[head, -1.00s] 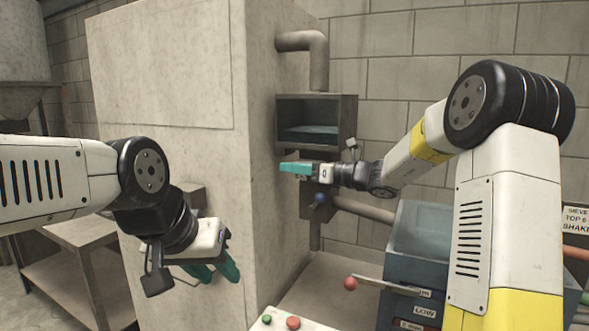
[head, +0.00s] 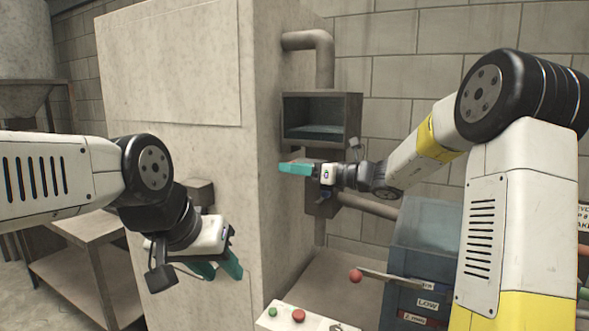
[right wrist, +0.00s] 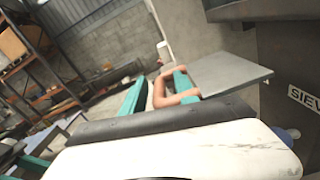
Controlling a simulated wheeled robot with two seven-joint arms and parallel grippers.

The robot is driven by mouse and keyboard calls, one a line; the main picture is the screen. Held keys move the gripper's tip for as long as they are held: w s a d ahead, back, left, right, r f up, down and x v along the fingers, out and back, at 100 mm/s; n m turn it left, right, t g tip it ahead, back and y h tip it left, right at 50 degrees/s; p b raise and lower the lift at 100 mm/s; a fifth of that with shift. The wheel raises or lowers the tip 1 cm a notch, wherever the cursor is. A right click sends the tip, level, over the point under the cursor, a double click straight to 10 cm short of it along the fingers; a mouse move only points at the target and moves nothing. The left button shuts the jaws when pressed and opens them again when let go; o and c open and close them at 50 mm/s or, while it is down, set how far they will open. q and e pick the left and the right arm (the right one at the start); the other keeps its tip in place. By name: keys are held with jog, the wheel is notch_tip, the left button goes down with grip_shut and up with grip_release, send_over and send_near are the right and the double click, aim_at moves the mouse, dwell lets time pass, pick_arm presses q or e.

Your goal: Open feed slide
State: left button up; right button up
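A grey flat plate (right wrist: 225,75), which looks like the feed slide, carries a copper-coloured loop handle (right wrist: 160,92) in the right wrist view. My right gripper (head: 294,168) is just below the open grey feed box (head: 321,140) on the side of the big pale cabinet. Its teal fingers (right wrist: 157,90) are on either side of the handle's bar, one reaching inside the loop. A small gap shows between the left finger and the bar, so the grip looks open. My left gripper (head: 218,270) is open and empty in front of the cabinet (head: 190,150).
A control box (head: 310,318) with a green and a red button is at the bottom. A lever with a red knob (head: 355,276) sticks out beside the dark blue sieve unit (head: 418,270). A table (head: 85,230) stands at left. A pipe (head: 330,60) runs above the feed box.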

jog(key=v, duration=0.7)
jog(key=shift+d, duration=0.2)
jog(key=shift+s, duration=0.1)
